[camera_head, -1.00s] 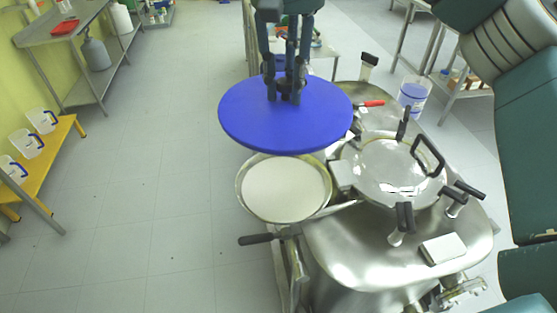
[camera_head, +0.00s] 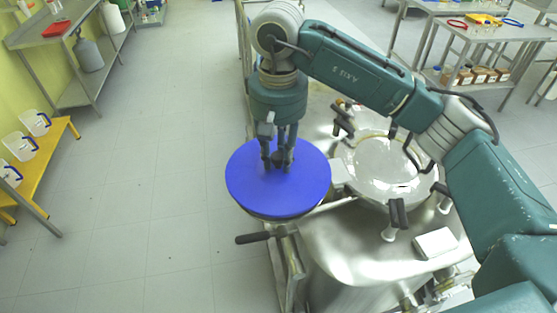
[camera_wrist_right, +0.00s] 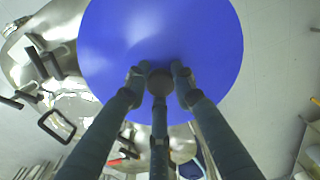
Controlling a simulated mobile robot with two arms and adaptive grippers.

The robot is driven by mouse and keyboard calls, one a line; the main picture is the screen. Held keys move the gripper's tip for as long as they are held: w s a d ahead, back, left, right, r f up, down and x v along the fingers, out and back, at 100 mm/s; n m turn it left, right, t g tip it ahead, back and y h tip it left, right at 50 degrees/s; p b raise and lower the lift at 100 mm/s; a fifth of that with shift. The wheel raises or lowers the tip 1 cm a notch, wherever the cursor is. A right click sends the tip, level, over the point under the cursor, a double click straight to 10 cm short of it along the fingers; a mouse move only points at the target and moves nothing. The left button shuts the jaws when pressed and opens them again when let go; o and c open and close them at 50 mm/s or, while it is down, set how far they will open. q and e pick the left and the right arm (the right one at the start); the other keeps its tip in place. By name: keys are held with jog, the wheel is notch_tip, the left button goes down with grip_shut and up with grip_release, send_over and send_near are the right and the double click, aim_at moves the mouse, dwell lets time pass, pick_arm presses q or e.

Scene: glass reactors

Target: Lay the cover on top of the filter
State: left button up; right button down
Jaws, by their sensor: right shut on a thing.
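The blue round cover (camera_head: 290,195) lies flat over the filter in the head view. It hides the white filter face, and only a thin strip of the filter's rim (camera_head: 262,215) shows below the cover's near edge. I cannot tell whether the cover touches the rim. My right gripper (camera_head: 278,163) comes down from above and is shut on the dark knob at the cover's middle. In the right wrist view the blue cover (camera_wrist_right: 160,30) fills the upper middle, and the fingers close around its round knob (camera_wrist_right: 160,82). My left gripper is not in view.
A steel reactor with a round glass lid (camera_head: 385,168) and black handles stands right of the cover. A black lever (camera_head: 260,237) sticks out left below the filter. A white block (camera_head: 435,242) lies on the reactor top. The floor at left is clear.

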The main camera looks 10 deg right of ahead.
jog(key=shift+f, duration=1.25)
jog(key=shift+f, duration=0.1)
jog(key=shift+f, duration=0.1)
jog(key=c, duration=1.4)
grip_release()
jog(key=shift+c, duration=0.2)
